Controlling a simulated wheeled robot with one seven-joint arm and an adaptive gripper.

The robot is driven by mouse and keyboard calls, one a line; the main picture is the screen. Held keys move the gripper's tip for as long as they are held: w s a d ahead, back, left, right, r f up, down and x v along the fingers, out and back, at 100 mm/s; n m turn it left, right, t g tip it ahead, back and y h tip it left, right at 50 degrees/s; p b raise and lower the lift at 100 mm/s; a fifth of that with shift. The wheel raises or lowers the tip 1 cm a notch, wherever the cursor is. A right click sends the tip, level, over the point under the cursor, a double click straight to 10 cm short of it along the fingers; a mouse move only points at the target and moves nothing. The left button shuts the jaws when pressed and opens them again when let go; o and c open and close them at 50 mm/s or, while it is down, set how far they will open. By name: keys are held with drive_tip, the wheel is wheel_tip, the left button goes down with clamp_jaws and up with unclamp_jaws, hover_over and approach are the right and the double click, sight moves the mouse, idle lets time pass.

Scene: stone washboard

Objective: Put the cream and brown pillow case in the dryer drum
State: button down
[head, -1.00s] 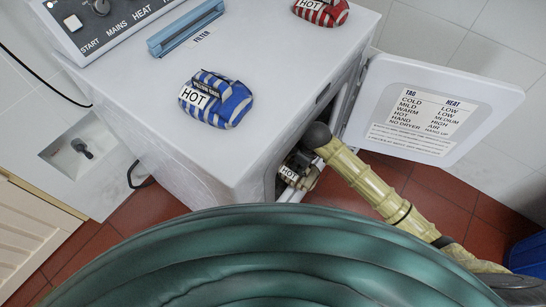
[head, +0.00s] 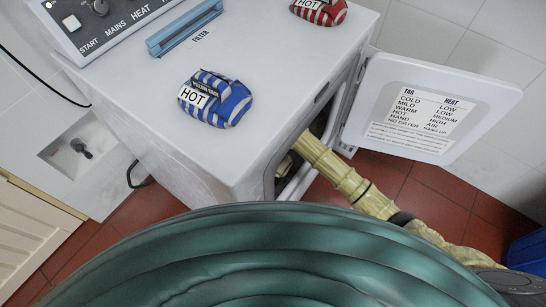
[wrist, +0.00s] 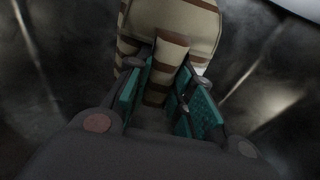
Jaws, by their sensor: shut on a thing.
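The cream and brown striped pillow case (wrist: 178,22) fills the top middle of the wrist view. My gripper (wrist: 164,76) is shut on a fold of it between teal finger pads. Dark, shiny grey metal, the dryer drum (wrist: 60,50), surrounds them both. In the head view my arm reaches through the front opening of the white dryer (head: 270,45). My gripper and the pillow case are hidden inside there. I cannot tell whether the pillow case touches the drum wall.
The dryer door (head: 425,145) stands open to the right of my arm. A blue striped bundle (head: 216,98) and a red striped one (head: 320,12), both labelled HOT, lie on the dryer top near a blue filter piece (head: 185,28). Red floor tiles (head: 385,180) show below.

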wheel_tip(320, 180, down, 3)
drive_tip(key=shift+d, duration=0.1)
drive_tip(key=shift+w+a+f, duration=0.1)
drive_tip(key=shift+a+f, duration=0.1)
drive_tip(key=shift+f, duration=0.15)
drive_tip(key=c, duration=1.3)
unclamp_jaws()
drive_tip(key=shift+f, duration=0.1)
drive_tip(key=shift+o, duration=0.2)
drive_tip(key=shift+s+d+r, duration=0.1)
drive_tip(key=shift+d+r, duration=0.05)
drive_tip(key=shift+r, duration=1.1)
drive_tip(key=shift+s+d+r, duration=0.15)
drive_tip(key=shift+r, duration=1.15)
drive_tip(key=shift+s+d+r, duration=0.1)
drive_tip(key=shift+d+r, duration=0.05)
drive_tip(key=shift+r, duration=1.1)
